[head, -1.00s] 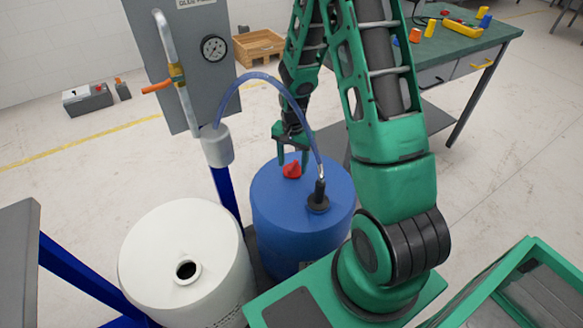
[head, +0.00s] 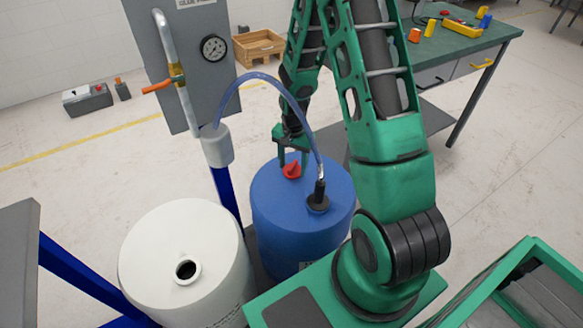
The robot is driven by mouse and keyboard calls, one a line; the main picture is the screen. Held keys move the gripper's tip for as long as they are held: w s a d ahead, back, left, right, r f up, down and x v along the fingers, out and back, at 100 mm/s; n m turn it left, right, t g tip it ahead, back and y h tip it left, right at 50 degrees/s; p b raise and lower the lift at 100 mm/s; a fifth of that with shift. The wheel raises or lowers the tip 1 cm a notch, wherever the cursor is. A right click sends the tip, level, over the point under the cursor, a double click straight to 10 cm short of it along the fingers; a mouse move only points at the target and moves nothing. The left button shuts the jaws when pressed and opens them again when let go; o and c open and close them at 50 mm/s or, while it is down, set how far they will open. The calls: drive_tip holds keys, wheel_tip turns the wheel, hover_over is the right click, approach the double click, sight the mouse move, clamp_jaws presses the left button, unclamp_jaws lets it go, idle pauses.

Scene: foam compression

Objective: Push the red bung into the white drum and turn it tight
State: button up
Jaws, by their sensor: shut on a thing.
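The white drum (head: 165,250) stands at the lower left. Its round bung hole (head: 187,270) is open, dark inside, with a raised white rim. The red bung (head: 291,171) is at the top of the blue drum (head: 290,225), toward its far side. My gripper (head: 293,160) points down over the blue drum and is shut on the red bung. The bung looks at or just above the drum top; I cannot tell whether it is seated or lifted.
A clear blue hose (head: 262,77) arches from the grey pump panel (head: 185,60) to a black fitting (head: 319,197) on the blue drum, close to my gripper. A green workbench (head: 455,50) stands behind right. A grey table edge (head: 20,240) is at left.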

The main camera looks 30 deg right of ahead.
sight(292, 165)
drive_tip(key=shift+r, duration=2.55)
